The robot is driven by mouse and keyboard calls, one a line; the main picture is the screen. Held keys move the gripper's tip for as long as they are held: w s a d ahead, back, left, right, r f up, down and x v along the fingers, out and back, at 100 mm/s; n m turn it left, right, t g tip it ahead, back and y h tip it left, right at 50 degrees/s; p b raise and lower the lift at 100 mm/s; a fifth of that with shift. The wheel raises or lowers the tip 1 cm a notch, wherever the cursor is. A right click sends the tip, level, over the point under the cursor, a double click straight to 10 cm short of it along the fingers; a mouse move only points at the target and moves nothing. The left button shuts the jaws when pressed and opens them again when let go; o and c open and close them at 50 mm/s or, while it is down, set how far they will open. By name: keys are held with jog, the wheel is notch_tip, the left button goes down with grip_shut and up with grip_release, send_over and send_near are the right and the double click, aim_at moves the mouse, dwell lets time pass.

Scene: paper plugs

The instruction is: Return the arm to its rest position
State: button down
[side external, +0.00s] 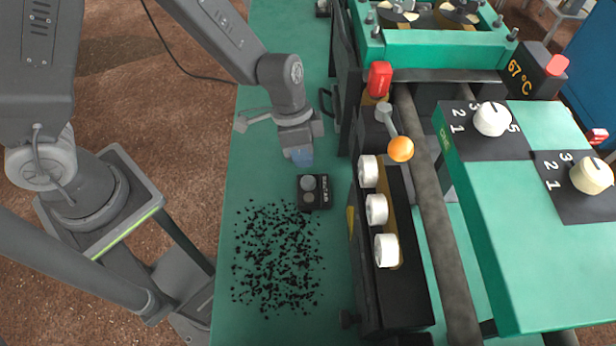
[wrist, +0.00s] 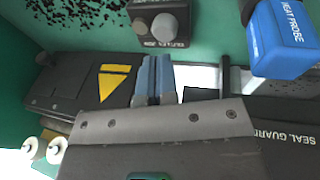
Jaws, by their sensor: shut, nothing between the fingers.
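My gripper (side external: 301,157) hangs above the green bench at the end of my arm, left of the black machine block and just behind a small black box with round knobs (side external: 311,203). In the wrist view its two blue-grey fingers (wrist: 153,64) are together with nothing between them. The small black box also shows in the wrist view (wrist: 160,8), beyond the fingertips. The fingers appear apart from it, though the height of the gap is hard to tell.
The green bench (side external: 230,215) carries scattered black bits (side external: 278,258). On the right stand white knobs (side external: 377,209), an orange ball lever (side external: 400,149) and a red-capped part (side external: 379,80). A blue heat probe (wrist: 282,42) and a seal guard (wrist: 285,133) are near my gripper.

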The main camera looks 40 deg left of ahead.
jog(key=s+a+r+n+t, duration=0.2)
jog(key=a+r, duration=0.1)
jog(key=r, duration=0.5)
jog(key=s+a+r+n+t, duration=0.1)
jog(key=a+r, duration=0.3)
jog(key=r, duration=0.4)
jog(key=s+a+r+n+t+y, duration=0.3)
jog(key=s+a+r+n, duration=0.2)
jog(key=s+a+r, duration=0.2)
jog(key=s+a, duration=0.1)
jog(key=s, duration=0.1)
jog(key=shift+s+n, duration=0.4)
